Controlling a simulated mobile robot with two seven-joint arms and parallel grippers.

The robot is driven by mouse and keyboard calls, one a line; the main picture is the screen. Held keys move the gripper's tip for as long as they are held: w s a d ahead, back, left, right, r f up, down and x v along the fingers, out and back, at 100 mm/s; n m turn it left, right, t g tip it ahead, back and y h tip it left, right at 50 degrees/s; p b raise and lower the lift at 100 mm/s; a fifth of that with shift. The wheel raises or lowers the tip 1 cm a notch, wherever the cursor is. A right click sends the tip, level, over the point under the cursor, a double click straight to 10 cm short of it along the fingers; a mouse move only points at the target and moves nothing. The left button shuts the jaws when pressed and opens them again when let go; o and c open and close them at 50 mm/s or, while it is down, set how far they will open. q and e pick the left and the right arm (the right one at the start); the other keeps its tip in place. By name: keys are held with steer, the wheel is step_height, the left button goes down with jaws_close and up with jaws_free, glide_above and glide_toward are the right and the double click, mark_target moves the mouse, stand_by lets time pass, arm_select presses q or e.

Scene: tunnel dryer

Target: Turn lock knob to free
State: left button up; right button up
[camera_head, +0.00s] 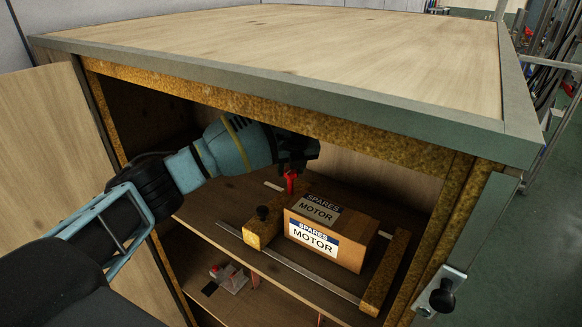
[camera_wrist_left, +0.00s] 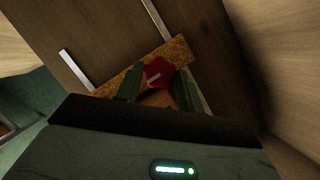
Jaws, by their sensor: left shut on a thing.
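The red lock knob (camera_head: 291,182) is inside the open cabinet, above the shelf and just behind the cardboard motor box (camera_head: 345,243). My left gripper (camera_head: 293,166) reaches in from the left and is shut on the knob from above; its dark fingers partly hide it. In the left wrist view the red knob (camera_wrist_left: 158,71), with a pale pointer mark lying slantwise across it, sits between the two green fingers of the left gripper (camera_wrist_left: 158,84). It stands on a speckled yellow-brown bar (camera_wrist_left: 115,82). My right gripper is not in view.
Metal rails (camera_head: 300,271) run along the shelf. The cabinet top (camera_head: 300,50) overhangs the arm. The door (camera_head: 60,140) stands open at left.

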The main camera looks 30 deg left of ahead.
arm_select(q)
steer(key=o, duration=1)
steer(key=v, duration=0.7)
steer(key=shift+s+r, duration=0.2)
steer(key=shift+r, duration=0.15)
